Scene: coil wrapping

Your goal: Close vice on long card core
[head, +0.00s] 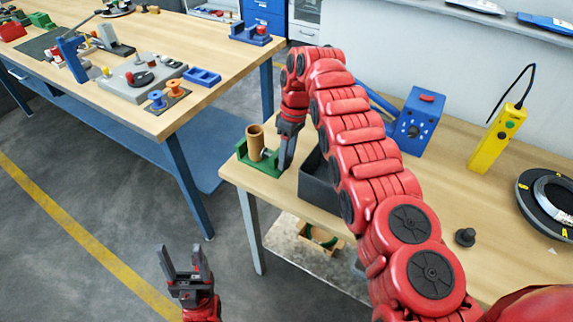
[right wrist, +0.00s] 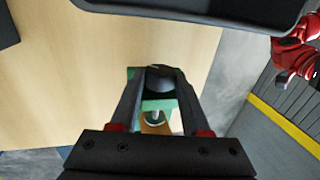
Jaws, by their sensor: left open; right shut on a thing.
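The long card core (head: 255,141), a brown tube, stands upright in the green vice (head: 242,158) at the left corner of the right-hand bench. My right gripper (head: 284,162) reaches down at the vice's right side. In the right wrist view its fingers close on a dark round knob (right wrist: 160,76) on the vice's screw side. The green vice (right wrist: 151,105) and part of the orange-brown core (right wrist: 155,127) show between the fingers. Whether the jaw touches the core cannot be told. My left gripper (head: 181,264) is open and empty above the floor, away from the vice.
A dark bin (head: 318,182) stands close to the right of the vice. A blue box (head: 420,120), a yellow control box (head: 497,138) and a black ring (head: 548,195) are farther right. Another bench (head: 215,55) with fixtures stands at the back left, across a floor gap.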

